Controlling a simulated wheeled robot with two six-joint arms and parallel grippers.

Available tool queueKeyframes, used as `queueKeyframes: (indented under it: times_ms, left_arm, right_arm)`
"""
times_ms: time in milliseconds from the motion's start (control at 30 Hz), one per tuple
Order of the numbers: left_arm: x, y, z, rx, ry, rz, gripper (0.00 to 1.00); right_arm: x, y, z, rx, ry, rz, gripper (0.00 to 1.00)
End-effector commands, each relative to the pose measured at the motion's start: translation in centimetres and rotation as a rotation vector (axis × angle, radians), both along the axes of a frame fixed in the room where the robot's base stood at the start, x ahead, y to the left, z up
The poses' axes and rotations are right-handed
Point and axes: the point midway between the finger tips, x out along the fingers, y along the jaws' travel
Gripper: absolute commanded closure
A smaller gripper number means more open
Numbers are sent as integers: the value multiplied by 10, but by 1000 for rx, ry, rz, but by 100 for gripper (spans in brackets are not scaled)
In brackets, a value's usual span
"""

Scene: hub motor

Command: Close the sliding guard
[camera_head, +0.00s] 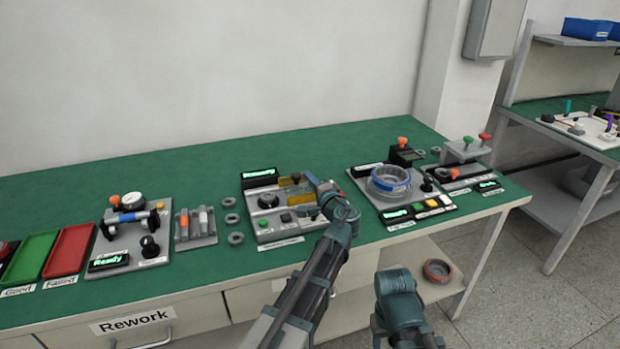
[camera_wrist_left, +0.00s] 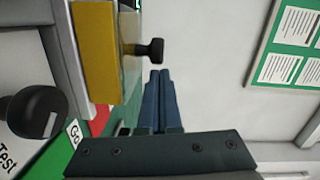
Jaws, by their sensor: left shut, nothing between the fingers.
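The sliding guard (camera_head: 289,181), a yellow-edged panel with a small black knob (camera_head: 295,176), is on the middle station of the green bench. In the left wrist view the guard's yellow part (camera_wrist_left: 97,50) stands at upper left, with a clear panel and the black knob (camera_wrist_left: 150,50) beside it. My left gripper (camera_head: 310,177) reaches over the station at the guard's right side. In the left wrist view its fingers (camera_wrist_left: 161,90) are shut and empty, close to the knob; contact cannot be told. My right arm shows at lower middle, its gripper out of view.
A black round knob (camera_head: 268,201) is on the same station plate. Metal rings (camera_head: 231,218) and a tool holder (camera_head: 196,226) lie to its left. A station with a blue-ringed part (camera_head: 390,180) stands to its right. The bench's back strip is clear.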

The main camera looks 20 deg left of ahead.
Motion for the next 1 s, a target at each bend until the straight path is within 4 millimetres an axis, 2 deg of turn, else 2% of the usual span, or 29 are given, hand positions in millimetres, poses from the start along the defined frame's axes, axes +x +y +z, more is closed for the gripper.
queueKeyframes:
  times_ms: [167, 267, 500, 633, 767, 1000]
  left_arm:
    - [0, 0, 0, 0, 0, 0, 100]
    - [-6, 8, 0, 0, 0, 2, 100]
    - [-41, 57, 0, 0, -1, 4, 100]
    - [-52, 75, 0, -1, 0, 2, 100]
    - [-56, 82, 0, -1, 0, 1, 100]
    - [-56, 83, 0, -1, 0, 3, 100]
  right_arm:
    - [0, 0, 0, 0, 0, 0, 50]
    - [0, 0, 0, 0, 0, 0, 50]
    - [0, 0, 0, 0, 0, 0, 50]
    - [0, 0, 0, 0, 0, 0, 50]
    - [0, 0, 0, 0, 0, 0, 50]
    - [0, 0, 0, 0, 0, 0, 50]
